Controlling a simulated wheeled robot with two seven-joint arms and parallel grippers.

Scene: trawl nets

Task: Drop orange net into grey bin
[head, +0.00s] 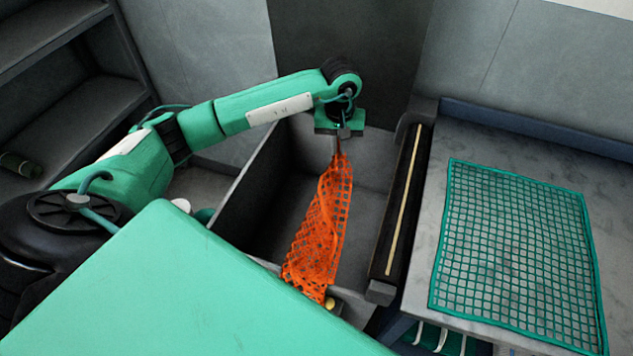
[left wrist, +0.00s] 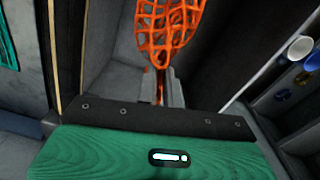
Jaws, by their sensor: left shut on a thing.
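The orange net (head: 322,222) hangs from my left gripper (head: 340,140) in the head view, long and narrow at the top and wider lower down. It also shows in the left wrist view (left wrist: 168,32), pinched between the jaws of my left gripper (left wrist: 160,88). The grey bin (head: 248,192) is below and around the hanging net, with its dark inside visible. The net's lower end overlaps the bin's near edge in the picture; whether it touches that edge I cannot tell. My right gripper is not in view.
A grey table (head: 432,205) on the right bears a flat green net (head: 515,250). A dark bar with a pale strip (head: 402,205) runs between bin and table. Grey shelves (head: 75,120) stand at the left, with a dark green cylinder (head: 20,165) on one.

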